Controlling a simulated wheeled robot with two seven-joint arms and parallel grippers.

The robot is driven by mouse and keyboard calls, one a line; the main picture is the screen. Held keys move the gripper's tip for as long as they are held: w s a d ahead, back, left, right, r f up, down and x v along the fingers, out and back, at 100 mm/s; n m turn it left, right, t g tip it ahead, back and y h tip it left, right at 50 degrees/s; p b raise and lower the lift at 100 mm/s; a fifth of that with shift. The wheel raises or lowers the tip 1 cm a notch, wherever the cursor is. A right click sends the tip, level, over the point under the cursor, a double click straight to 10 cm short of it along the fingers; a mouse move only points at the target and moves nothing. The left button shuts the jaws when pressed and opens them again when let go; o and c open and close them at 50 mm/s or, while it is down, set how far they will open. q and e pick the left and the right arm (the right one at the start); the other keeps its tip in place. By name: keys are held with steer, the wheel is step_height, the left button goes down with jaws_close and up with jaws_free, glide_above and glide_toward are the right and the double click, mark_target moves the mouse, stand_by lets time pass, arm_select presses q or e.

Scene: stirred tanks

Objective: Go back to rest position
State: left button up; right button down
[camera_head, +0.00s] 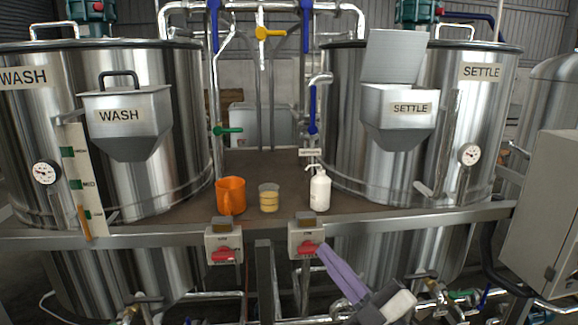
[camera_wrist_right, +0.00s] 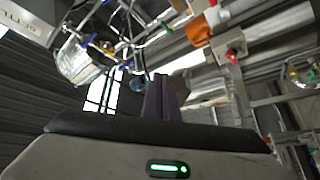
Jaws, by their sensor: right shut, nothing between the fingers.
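My right gripper (camera_head: 324,250) reaches up from the lower right in the head view, in front of the frame below the tank platform. Its purple fingers are shut together with nothing between them. Their tips appear close to the red handle of the right switch box (camera_head: 305,238); I cannot tell if they touch it. The shut fingers of the right gripper also show in the right wrist view (camera_wrist_right: 165,82). My left gripper is not in view.
The wash tank (camera_head: 185,130) and settle tank (camera_head: 335,130) stand on a platform. An orange mug (camera_head: 231,194), a beaker (camera_head: 269,198) and a white bottle (camera_head: 320,190) stand between them. A left switch box (camera_head: 223,242) hangs at the front. A grey cabinet (camera_head: 545,215) stands at right.

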steer(key=s+d+f+m+g+h, duration=0.1)
steer(key=s+d+f+m+h, duration=0.2)
steer(key=f, duration=0.5)
steer(key=s+d+f+m+g+h, duration=0.1)
steer(key=s+d+f+m+h, duration=0.2)
steer(key=f, duration=0.5)
steer(key=s+d+f+m+g+h, duration=0.1)
steer(key=s+f+m+h, duration=0.3)
steer(key=f, duration=0.4)
steer(key=s+d+f+m+g, duration=0.2)
steer(key=s+f+m+g, duration=0.3)
steer(key=s+f, duration=0.9)
steer(key=s+g, duration=0.1)
steer(key=s, duration=0.3)
steer(key=shift+s+f+g, duration=0.3)
steer(key=shift+s+f, duration=0.05)
